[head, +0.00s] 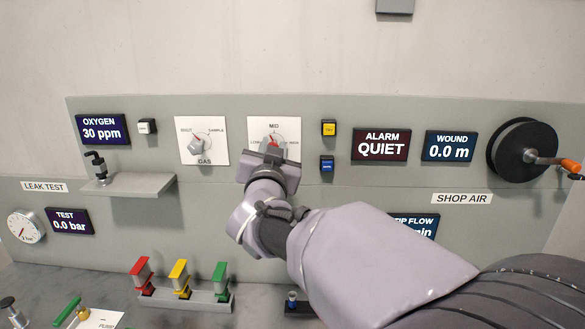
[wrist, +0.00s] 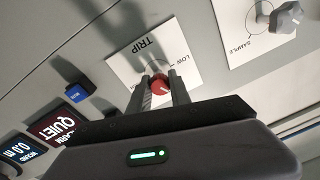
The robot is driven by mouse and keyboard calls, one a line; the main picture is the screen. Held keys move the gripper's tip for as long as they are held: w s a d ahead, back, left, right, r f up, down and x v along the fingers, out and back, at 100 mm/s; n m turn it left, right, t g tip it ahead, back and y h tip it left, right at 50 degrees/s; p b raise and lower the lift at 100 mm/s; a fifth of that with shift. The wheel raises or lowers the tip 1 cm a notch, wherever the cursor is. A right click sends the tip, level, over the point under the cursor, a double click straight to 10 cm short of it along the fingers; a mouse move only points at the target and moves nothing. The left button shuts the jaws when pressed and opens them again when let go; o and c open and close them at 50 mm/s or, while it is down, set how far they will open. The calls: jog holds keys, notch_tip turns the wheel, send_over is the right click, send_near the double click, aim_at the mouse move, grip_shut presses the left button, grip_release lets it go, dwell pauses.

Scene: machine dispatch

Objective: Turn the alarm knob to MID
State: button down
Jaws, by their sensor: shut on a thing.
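The alarm knob is a red knob (wrist: 160,84) on a white dial plate (head: 291,128), which has MID at the top and LOW at the left in the head view. In the wrist view the plate also reads TRIP. My gripper (wrist: 161,90) is shut on the red knob, with one finger on each side of it. In the head view my gripper (head: 271,150) covers most of the knob and the lower part of the plate. The pointer's exact setting is hard to read. The alarm display (head: 381,145) reads QUIET.
Left of it is the GAS knob (head: 198,144) on its own plate. Yellow (head: 328,128) and blue (head: 327,166) buttons sit just right of the dial. A small shelf (head: 130,184) juts out at left. Red, yellow and green handles (head: 179,274) stand below.

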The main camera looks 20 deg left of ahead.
jog(key=m+b, duration=0.4)
jog(key=m, duration=0.2)
jog(key=shift+h, duration=0.3)
dwell(0.4)
jog(key=c, duration=1.2)
grip_release()
jog(key=shift+t, duration=0.3)
jog(key=p+v, duration=0.1)
jog(key=v, duration=1.6)
jog(key=shift+s, duration=0.25)
jog(key=shift+r, duration=0.1)
